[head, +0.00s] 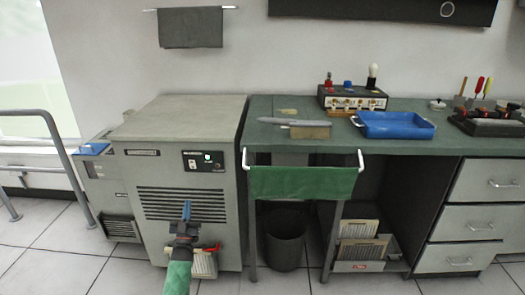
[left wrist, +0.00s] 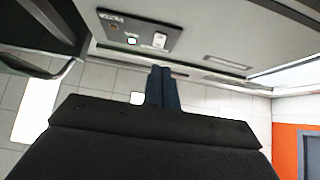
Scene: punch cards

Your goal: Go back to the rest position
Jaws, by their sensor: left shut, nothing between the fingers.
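My left gripper (head: 187,208) is in the lower middle of the head view, pointing up in front of the vented front of the grey machine (head: 180,105). Its blue fingers are together with nothing between them. In the left wrist view the closed fingers (left wrist: 162,88) point toward the machine's front, and its switch panel (left wrist: 140,32) shows above them. I cannot tell the exact gap between the fingertips and the machine. My right gripper is not in view.
A green-topped workbench (head: 400,145) stands to the right, with a blue tray (head: 393,125) and a control box (head: 352,98) on it. A green cloth (head: 302,182) hangs on its front rail. A dark bin (head: 284,240) stands below. The tiled floor (head: 60,255) is clear at left.

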